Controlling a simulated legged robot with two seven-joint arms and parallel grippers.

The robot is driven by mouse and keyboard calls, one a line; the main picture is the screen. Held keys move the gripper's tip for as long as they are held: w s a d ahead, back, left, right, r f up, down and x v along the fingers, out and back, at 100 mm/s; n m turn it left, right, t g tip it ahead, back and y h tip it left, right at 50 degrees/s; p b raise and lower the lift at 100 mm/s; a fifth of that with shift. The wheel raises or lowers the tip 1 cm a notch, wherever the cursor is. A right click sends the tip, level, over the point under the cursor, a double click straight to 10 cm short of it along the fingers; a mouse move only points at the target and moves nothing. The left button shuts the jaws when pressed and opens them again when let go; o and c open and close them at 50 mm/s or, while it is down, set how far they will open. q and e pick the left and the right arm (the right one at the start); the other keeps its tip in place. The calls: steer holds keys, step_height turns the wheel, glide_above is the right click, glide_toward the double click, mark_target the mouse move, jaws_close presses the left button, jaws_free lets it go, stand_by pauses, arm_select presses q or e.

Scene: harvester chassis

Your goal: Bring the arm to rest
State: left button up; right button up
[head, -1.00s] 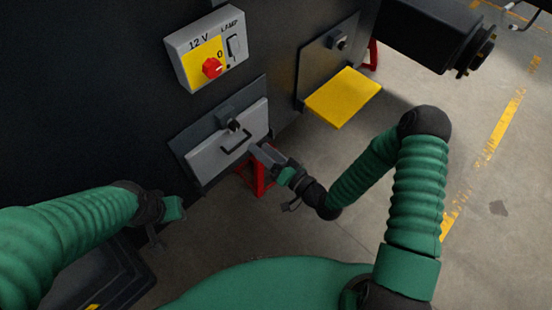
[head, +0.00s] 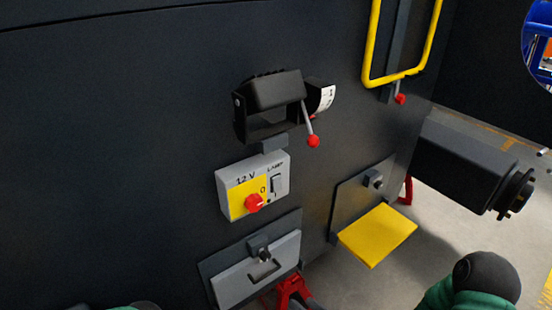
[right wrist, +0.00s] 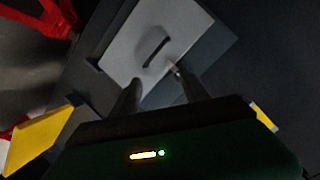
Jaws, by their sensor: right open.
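My right gripper (right wrist: 156,88) shows in the right wrist view with its two dark fingers apart and nothing between them. Its fingers are close to a grey drawer-like panel (right wrist: 150,25) with a dark handle slot (right wrist: 156,50); I cannot tell if they touch. In the head view the grey panel (head: 245,284) is low on the dark chassis wall, and it seems closed. My right arm (head: 475,285) shows only at the bottom right edge. My left gripper is not in view; only a bit of that arm shows at bottom left.
The wall carries a 12 V lamp box (head: 252,186) with a red knob, a black lever housing (head: 268,95) with a red-tipped lever, and a yellow rail (head: 372,40). A yellow step (head: 378,235) and a dark cylinder (head: 470,170) jut out at right. A red stand (head: 288,290) is below.

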steer(key=s+d+r+n+g+h+p, duration=0.25)
steer(key=d+r+g+h+p, duration=0.35)
steer(key=d+r+h, duration=0.3)
arm_select(q)
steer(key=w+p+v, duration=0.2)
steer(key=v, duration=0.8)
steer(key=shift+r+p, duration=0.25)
steer(key=shift+p, duration=0.1)
arm_select(e)
steer(key=s+r+m+g, duration=0.2)
steer(key=s+r+g, duration=0.1)
steer(key=s+r, duration=0.5)
steer(key=shift+s+d+r, duration=0.2)
steer(key=shift+s+d, duration=0.15)
steer(key=shift+s, duration=0.15)
